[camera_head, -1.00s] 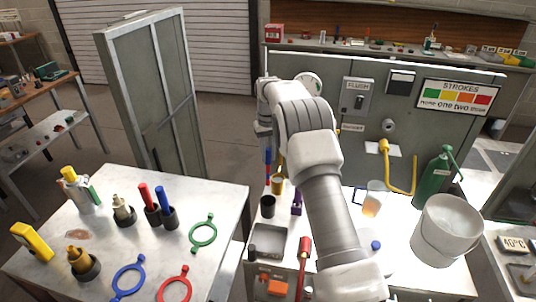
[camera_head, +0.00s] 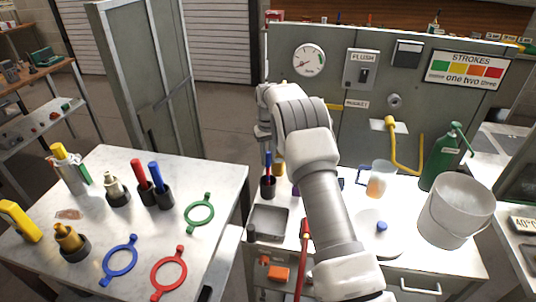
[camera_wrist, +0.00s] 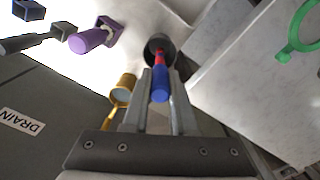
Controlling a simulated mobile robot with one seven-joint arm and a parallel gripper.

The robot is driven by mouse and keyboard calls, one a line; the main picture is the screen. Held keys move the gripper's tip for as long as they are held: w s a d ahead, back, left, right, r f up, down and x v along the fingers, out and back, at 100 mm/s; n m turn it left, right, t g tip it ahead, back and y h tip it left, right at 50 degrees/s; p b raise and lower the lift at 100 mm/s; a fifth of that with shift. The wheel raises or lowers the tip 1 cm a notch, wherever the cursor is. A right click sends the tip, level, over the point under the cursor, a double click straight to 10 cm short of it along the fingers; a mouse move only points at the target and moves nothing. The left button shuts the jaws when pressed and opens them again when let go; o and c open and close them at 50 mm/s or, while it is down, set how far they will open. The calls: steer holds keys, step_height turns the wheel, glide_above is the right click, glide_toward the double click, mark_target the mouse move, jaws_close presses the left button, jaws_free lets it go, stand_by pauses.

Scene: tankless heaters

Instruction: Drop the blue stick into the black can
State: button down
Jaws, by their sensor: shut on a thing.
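My gripper (camera_wrist: 158,88) is shut on a stick with a blue upper part (camera_wrist: 161,84) and a red lower part. The blue stick also shows in the head view (camera_head: 268,160), upright below my wrist. The black can (camera_head: 268,189) stands on the bench directly below it, and also shows in the wrist view (camera_wrist: 154,40). The red lower end overlaps the can's mouth in both views and seems to be at or just inside the rim. How deep it reaches is hidden. My arm covers part of the bench to the right.
A yellow cup (camera_wrist: 122,92) and a purple item (camera_wrist: 92,40) stand close to the can. A grey tray (camera_head: 268,221) lies in front. Another blue stick (camera_head: 156,176) stands in a dark holder on the left table. A grey panel rises behind.

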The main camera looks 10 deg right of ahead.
mark_target(268, 166)
steer(key=shift+f+b, duration=0.6)
steer(key=shift+f, duration=0.9)
steer(key=c, duration=0.6)
jaws_free()
steer(key=shift+c, duration=0.2)
